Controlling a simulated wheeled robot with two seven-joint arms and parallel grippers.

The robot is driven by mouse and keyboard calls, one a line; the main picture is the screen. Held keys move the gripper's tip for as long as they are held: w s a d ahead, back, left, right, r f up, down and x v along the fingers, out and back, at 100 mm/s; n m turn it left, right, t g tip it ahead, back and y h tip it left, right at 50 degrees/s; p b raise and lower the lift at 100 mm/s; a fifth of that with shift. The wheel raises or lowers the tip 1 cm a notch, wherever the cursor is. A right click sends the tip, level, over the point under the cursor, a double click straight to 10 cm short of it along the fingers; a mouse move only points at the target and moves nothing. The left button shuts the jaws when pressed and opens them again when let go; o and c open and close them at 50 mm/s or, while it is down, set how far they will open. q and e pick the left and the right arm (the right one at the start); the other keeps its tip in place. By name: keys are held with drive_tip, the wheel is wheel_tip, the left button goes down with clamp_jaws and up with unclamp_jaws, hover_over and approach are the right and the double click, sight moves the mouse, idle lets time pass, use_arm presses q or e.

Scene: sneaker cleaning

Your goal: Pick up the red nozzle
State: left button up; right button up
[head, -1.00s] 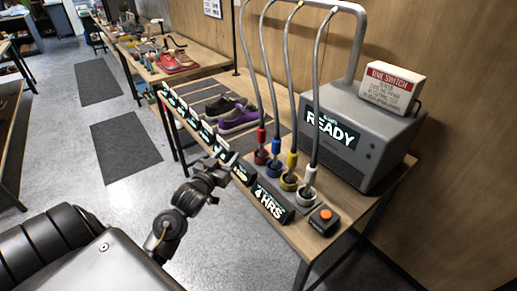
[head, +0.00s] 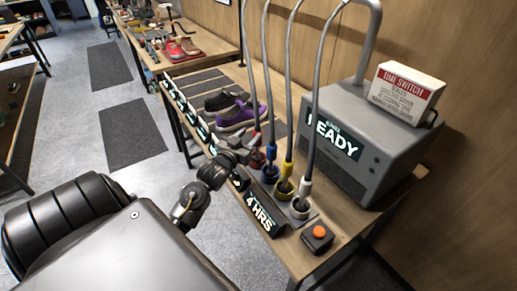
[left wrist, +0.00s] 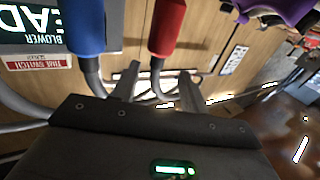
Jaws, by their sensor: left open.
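The red nozzle (head: 257,139) stands upright in its holder at the far end of a row on the table. My left gripper (head: 246,147) is right beside it and hides part of it in the head view. In the left wrist view, which looks upside down, the red nozzle (left wrist: 167,28) and its grey hose line up with the gap between my open left fingers (left wrist: 157,82). I cannot tell whether a finger touches it. The blue nozzle (head: 271,151) stands close beside it and also shows in the left wrist view (left wrist: 84,27). My right gripper is out of view.
The yellow nozzle (head: 287,170) and the white nozzle (head: 305,187) stand nearer in the row. A grey blower (head: 360,145) is behind them. A 4 HRS sign (head: 263,215) and an orange-button box (head: 318,237) sit at the front. Purple sneakers (head: 239,115) lie beyond.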

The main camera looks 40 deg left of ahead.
sight(256, 130)
use_arm(q)
drive_tip(key=shift+w+a+f, duration=0.15)
drive_tip(key=shift+w+a, duration=0.05)
drive_tip(key=shift+w, duration=0.85)
drive_tip(key=w+p, duration=0.1)
drive_tip(key=w, duration=0.2)
drive_tip(key=w+p, duration=0.1)
drive_tip(key=shift+w+a+r+p, duration=0.25)
drive_tip(key=shift+w+p, duration=0.05)
drive_tip(key=shift+w+f, duration=0.1)
drive_tip(key=shift+w, duration=0.2)
drive_tip(key=shift+s, duration=0.1)
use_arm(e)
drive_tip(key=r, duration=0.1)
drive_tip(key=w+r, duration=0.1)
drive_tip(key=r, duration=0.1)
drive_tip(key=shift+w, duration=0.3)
use_arm(q)
drive_tip(key=shift+c, duration=0.2)
clamp_jaws()
